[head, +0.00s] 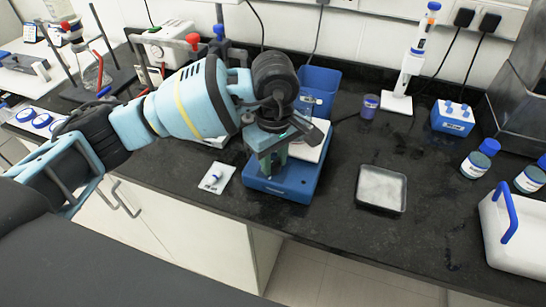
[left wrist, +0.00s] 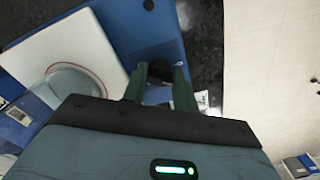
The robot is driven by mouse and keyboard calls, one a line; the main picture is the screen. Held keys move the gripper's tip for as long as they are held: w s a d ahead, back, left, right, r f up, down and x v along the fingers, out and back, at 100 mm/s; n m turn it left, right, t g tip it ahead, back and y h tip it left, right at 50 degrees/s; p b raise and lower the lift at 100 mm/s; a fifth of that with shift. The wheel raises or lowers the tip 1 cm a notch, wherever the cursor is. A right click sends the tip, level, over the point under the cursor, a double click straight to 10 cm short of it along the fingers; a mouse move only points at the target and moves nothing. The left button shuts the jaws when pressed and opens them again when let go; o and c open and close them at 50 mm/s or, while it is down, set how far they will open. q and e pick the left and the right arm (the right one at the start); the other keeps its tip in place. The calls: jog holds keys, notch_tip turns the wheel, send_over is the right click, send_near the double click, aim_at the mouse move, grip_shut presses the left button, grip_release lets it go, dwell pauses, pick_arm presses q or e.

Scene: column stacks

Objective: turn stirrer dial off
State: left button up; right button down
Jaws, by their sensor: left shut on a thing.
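The stirrer (head: 277,191) is a blue box with a white top plate on the dark counter. It also shows in the left wrist view as a blue body (left wrist: 130,28) with a white plate (left wrist: 62,52) carrying a clear round vessel (left wrist: 75,80). A dark round dial (left wrist: 160,72) sits on its blue front part. My left gripper (left wrist: 158,78) is shut on the dial, one green finger on each side. In the head view my left gripper (head: 265,165) points down at the stirrer's front and hides the dial. My right gripper is not in view.
A small white sheet with an item (head: 216,178) lies left of the stirrer. A blue bin (head: 318,82) stands behind it. A metal tray (head: 381,188) lies to the right, with blue-capped bottles (head: 480,160) farther right. The counter's front edge is close.

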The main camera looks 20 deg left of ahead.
pick_arm(q)
jog(key=n+p, duration=0.1)
jog(key=n, duration=0.3)
jog(key=shift+r, duration=0.2)
jog(key=shift+f+n+p, duration=0.1)
jog(key=shift+n+p, duration=0.35)
jog(key=shift+n, duration=0.55)
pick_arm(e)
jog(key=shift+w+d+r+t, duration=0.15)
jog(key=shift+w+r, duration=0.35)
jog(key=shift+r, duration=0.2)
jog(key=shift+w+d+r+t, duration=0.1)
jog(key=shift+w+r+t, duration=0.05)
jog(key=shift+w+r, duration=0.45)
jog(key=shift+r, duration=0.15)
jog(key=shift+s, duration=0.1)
pick_arm(q)
jog(key=o, duration=1)
jog(key=shift+c, duration=0.2)
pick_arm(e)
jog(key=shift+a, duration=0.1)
pick_arm(q)
jog(key=shift+f, duration=0.15)
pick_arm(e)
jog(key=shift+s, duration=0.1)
